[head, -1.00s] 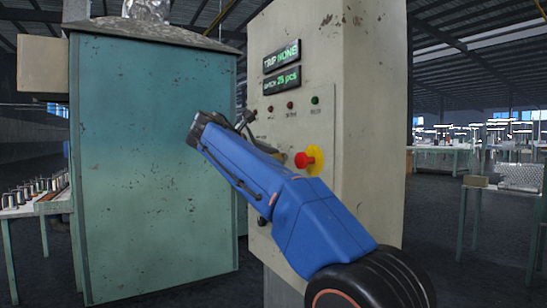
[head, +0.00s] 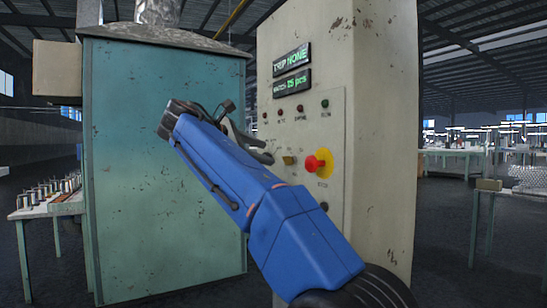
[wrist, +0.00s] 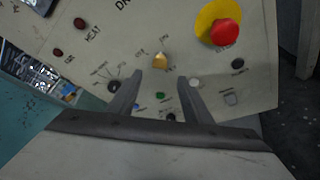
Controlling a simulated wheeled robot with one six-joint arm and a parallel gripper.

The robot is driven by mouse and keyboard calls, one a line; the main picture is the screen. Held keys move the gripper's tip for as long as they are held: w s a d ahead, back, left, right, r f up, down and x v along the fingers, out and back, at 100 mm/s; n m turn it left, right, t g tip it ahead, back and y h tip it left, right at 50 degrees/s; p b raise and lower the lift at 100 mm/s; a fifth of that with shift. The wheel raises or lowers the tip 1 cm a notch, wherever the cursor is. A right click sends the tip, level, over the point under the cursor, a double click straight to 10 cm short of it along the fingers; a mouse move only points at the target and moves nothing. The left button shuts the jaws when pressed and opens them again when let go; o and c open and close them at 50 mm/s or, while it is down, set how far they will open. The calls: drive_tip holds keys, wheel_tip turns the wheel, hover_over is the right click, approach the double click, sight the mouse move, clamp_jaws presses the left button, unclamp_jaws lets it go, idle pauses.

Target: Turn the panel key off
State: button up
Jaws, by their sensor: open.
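The panel key looks like a small brass-coloured piece (head: 289,160) on the control panel, left of the red button. In the wrist view the brass key (wrist: 160,60) stands just beyond my fingertips, roughly centred between them. My gripper (wrist: 161,80) is open, its two dark fingers pointing at the panel with nothing held. In the head view my gripper (head: 268,153) is by the panel face, left of the key, partly hidden by my blue arm. I cannot read which position the key is in.
A red button on a yellow disc (head: 319,162) sticks out close right of the key; it also shows in the wrist view (wrist: 225,33). A dark selector (wrist: 114,86) and a green button (wrist: 160,96) are near the fingers. A teal cabinet (head: 165,170) stands left.

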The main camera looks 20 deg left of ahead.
drive_tip(key=v, duration=0.7)
drive_tip(key=shift+s, duration=0.25)
drive_tip(key=shift+a+r, duration=0.1)
drive_tip(key=shift+a, duration=0.05)
